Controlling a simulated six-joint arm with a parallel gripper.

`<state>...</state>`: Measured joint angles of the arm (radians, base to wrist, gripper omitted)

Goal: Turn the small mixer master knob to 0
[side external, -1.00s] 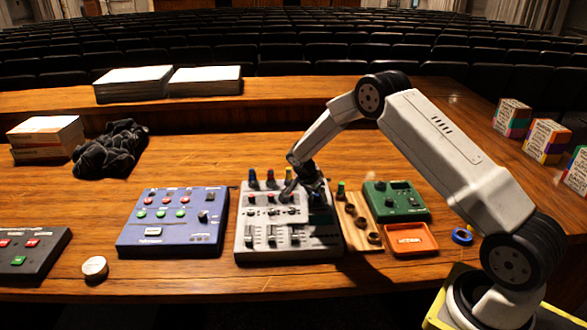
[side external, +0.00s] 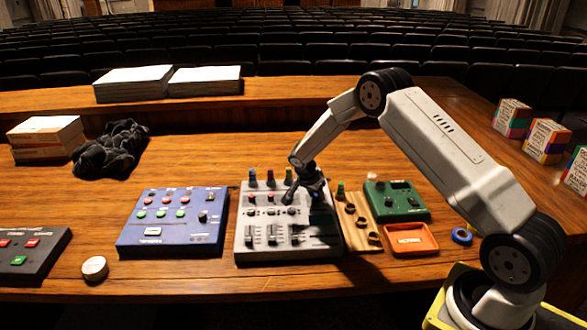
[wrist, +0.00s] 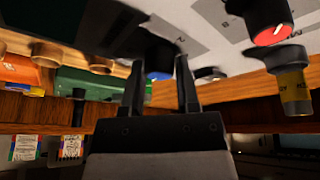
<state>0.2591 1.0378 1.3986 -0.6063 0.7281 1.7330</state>
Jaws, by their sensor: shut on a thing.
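The small mixer (side external: 325,234) is a pale grey box with knobs, buttons and sliders, lying flat on the wooden desk. My gripper (side external: 303,192) reaches down onto its upper right part. In the wrist view my gripper (wrist: 160,62) has its two dark fingers on either side of a black knob (wrist: 153,50) with a blue cap, and is shut on it. I take this to be the master knob; its pointer and scale cannot be read. In the side view my gripper hides the knob.
A red-capped black knob (wrist: 272,32) is close by in the wrist view. A blue control box (side external: 174,238) stands left of the mixer. A wooden strip with rings (side external: 357,220), a green box (side external: 400,210) and an orange tray (side external: 411,240) stand right of it.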

